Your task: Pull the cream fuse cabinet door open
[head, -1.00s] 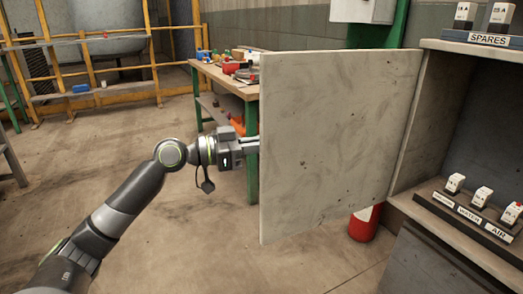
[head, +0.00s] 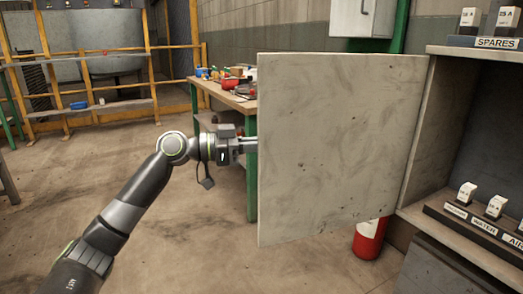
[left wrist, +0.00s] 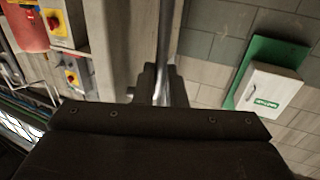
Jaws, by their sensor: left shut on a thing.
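The cream fuse cabinet door (head: 335,150) stands wide open in the head view, swung out to the left of the cabinet (head: 475,115). Its scuffed inner face is toward me. My left gripper (head: 248,146) reaches in from the left, and its fingertips pass behind the door's free edge, so the grasp is hidden there. In the left wrist view my left gripper (left wrist: 162,88) is shut on a slim grey metal bar, the door handle (left wrist: 164,40). My right gripper is in neither view.
Labelled fuses sit on a lower rack (head: 480,222) and on the SPARES shelf (head: 497,42) in the cabinet. A red cylinder (head: 369,240) stands below the door. A cluttered workbench (head: 225,92) is behind it. The floor at left is open.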

